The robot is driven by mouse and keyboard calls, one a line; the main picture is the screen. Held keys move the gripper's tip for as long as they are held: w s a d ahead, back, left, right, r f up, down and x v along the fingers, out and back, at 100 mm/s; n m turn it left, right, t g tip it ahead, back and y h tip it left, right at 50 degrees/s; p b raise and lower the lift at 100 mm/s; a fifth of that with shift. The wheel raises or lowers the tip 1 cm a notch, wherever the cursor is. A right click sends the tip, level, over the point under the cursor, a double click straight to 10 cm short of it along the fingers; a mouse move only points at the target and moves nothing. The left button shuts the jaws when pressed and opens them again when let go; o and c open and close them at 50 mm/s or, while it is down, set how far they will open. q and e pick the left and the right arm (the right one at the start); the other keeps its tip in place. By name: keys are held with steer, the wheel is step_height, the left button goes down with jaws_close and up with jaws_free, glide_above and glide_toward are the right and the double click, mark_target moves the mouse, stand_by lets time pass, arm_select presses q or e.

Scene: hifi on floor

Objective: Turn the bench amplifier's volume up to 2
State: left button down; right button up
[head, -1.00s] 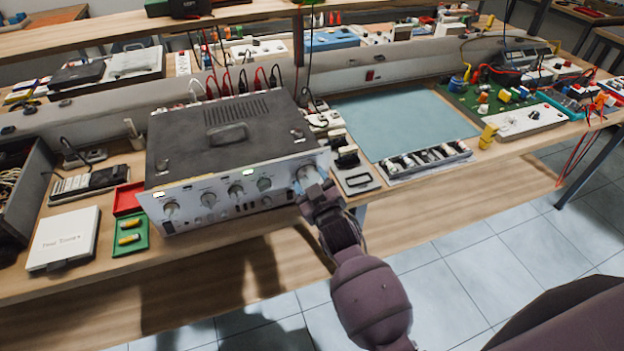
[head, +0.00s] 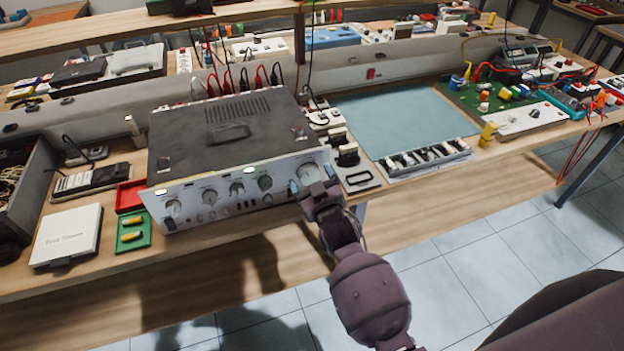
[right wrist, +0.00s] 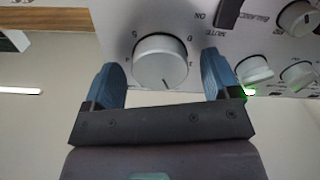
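The bench amplifier (head: 225,140) stands on the wooden bench with its pale front panel (head: 220,195) facing me. Its large silver knob (head: 309,173) is at the panel's right end. In the right wrist view, where the panel's lettering is upside down, the knob (right wrist: 160,60) has a dark pointer mark at its lower edge and digits around it. My right gripper (head: 312,188) is open. Its blue fingertips (right wrist: 163,85) stand either side of the knob, with a gap visible on both sides. My left gripper is not in view.
A mute switch (right wrist: 229,12) and smaller knobs (right wrist: 298,18) sit beside the large knob. A white box (head: 66,236) and a green tray (head: 133,233) lie left of the amplifier. A blue-green mat (head: 405,118) lies to its right. Open floor (head: 470,270) is in front.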

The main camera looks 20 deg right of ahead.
steer(key=s, duration=1.1)
steer(key=shift+d, duration=0.15)
steer(key=shift+w, duration=0.1)
steer(key=s+d+f+m+g, duration=0.1)
steer(key=s+d+f+g, duration=0.2)
steer(key=s+d+f, duration=0.2)
steer(key=s+d+f+m+g, duration=0.1)
steer(key=s+d+f+g, duration=0.2)
steer(key=s, duration=0.7)
step_height(320, 180, down, 4)
steer(key=shift+s+d+f+m+h, duration=0.1)
steer(key=shift+s+d+m+h, duration=0.25)
steer(key=shift+d, duration=0.75)
